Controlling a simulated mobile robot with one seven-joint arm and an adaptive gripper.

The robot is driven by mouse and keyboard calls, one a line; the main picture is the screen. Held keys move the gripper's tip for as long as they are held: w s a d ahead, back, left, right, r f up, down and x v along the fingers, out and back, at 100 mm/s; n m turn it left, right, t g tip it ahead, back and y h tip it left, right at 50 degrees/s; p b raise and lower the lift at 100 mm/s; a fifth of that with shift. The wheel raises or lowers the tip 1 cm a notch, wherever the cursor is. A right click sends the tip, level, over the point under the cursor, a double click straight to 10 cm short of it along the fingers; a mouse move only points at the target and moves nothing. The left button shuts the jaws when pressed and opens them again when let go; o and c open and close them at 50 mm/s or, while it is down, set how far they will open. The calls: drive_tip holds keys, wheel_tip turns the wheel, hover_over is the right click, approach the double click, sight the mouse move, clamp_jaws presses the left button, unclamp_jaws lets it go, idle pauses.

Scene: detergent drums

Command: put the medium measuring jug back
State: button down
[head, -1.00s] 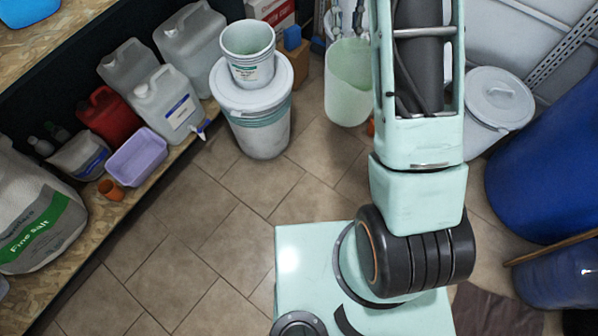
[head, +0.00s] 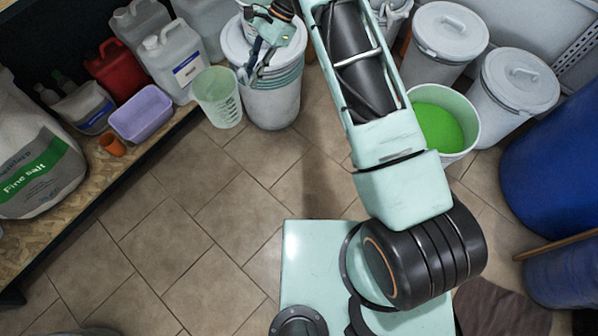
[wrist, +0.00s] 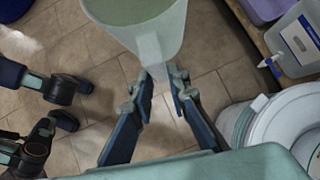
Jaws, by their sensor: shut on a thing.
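The measuring jug (head: 217,99) is a translucent pale green, open-topped vessel with scale marks. It hangs upright above the floor, left of the lidded white drum (head: 272,100). My gripper (head: 243,74) reaches down over the drum and is shut on the jug's handle. In the wrist view, the fingertips (wrist: 167,80) close on the handle below the jug's body (wrist: 140,22), whose upper part is cut off by the frame. I cannot tell whether anything is inside.
A wooden shelf (head: 52,243) on the left holds jerrycans (head: 172,65), a lavender tub (head: 141,121), an orange cup (head: 112,146) and a salt bag (head: 35,150). A bucket of green liquid (head: 440,122) and lidded bins (head: 515,90) stand right. The tiled floor centre is clear.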

wheel_tip(320, 180, down, 21)
drive_tip(key=w+m+t+y+b, duration=0.25)
drive_tip(key=m+t+b, duration=0.2)
drive_tip(key=m, duration=0.45)
drive_tip(key=s+d+f+m+t+h+b, duration=0.1)
drive_tip(key=s+d+f+m+t+b, duration=0.25)
drive_tip(key=f, duration=0.75)
drive_tip(key=s+d+f+m+t+h+b, duration=0.1)
drive_tip(key=s+d+f+m, duration=0.25)
drive_tip(key=s+f, duration=0.55)
drive_tip(key=w+d+f+b, duration=0.4)
drive_tip(key=d+f+b, duration=0.4)
drive_tip(key=d+f, duration=0.6)
drive_tip(key=shift+d+f+n, duration=0.4)
drive_tip(key=shift+f, duration=0.3)
